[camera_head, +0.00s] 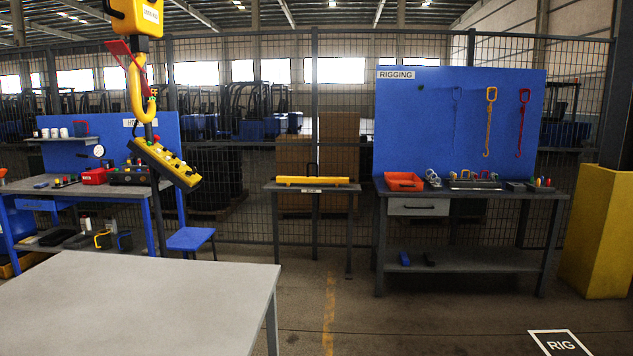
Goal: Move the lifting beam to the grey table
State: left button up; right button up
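The lifting beam (312,181) is a long yellow bar with a dark loop handle standing up at its middle. It lies level across a narrow dark stand (347,189) in the middle distance, near the mesh fence. A table with a light grey top (150,300) fills the lower left foreground, and its visible top is bare. Neither of my grippers shows in this view.
A yellow hoist hook (137,88) and a tilted yellow control pendant (165,163) hang at left. A blue workbench (95,188) and blue stool (190,239) stand behind. The rigging bench (470,192) is at right, beside a yellow post base (601,235). Centre floor is open.

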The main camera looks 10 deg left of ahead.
aim_at(160, 291)
jog(key=i+l, duration=0.2)
jog(key=i, duration=0.2)
jog(key=i+l, duration=0.25)
jog(key=i, duration=0.15)
jog(key=i+l, duration=0.2)
jog(key=i, duration=0.2)
jog(key=i+l, duration=0.2)
jog(key=i, duration=0.2)
jog(key=i+u, duration=0.2)
jog(key=i, duration=0.95)
jog(key=i+u, duration=0.2)
jog(key=i, duration=1)
jog(key=i+u, duration=0.4)
jog(key=i, duration=0.25)
jog(key=i+l+u, duration=0.1)
jog(key=i+u, duration=0.25)
jog(key=i, duration=0.35)
